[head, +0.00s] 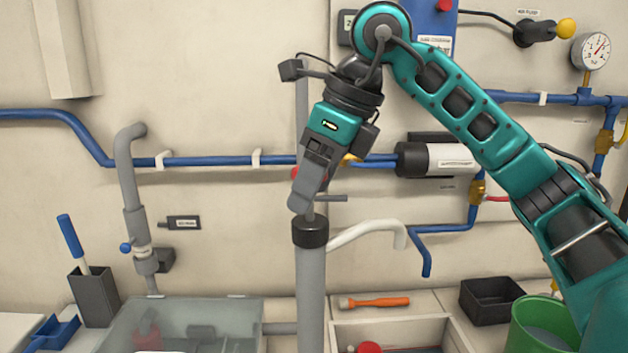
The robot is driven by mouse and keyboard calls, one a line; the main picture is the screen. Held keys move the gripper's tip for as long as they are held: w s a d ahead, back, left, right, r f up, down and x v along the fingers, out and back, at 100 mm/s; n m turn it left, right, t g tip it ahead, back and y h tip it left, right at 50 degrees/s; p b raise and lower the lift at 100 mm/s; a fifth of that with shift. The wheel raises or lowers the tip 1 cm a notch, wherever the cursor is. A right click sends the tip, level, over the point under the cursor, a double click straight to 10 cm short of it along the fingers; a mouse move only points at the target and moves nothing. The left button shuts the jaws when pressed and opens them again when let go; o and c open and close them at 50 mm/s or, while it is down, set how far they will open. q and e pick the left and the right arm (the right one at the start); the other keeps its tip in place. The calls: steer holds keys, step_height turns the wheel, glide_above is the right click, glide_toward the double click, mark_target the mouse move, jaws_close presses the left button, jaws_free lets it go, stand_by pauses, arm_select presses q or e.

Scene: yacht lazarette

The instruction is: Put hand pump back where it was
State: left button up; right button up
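The hand pump (311,285) appears to be the upright grey tube with a black collar and a pale curved spout (368,232) to its right. A thin rod rises from its collar, and a short grey bar shows just right of my fingers. My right gripper (302,200) points down over the top of this rod. Its fingers overlap in this view and hide the rod's top, so I cannot tell whether they grip it. The pump's lower end is out of the picture. My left gripper is not in view.
A clear bin (185,312) stands left of the pump. An open tray (395,333), an orange-handled tool (375,302), a black box (492,300) and a green bucket (540,325) are to the right. Blue pipes (210,161) and a grey pipe (130,190) run along the wall.

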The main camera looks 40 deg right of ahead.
steer(key=shift+o, duration=0.9)
steer(key=shift+r, duration=0.2)
steer(key=p+v, duration=0.3)
steer(key=v, duration=0.9)
steer(key=shift+w, duration=0.1)
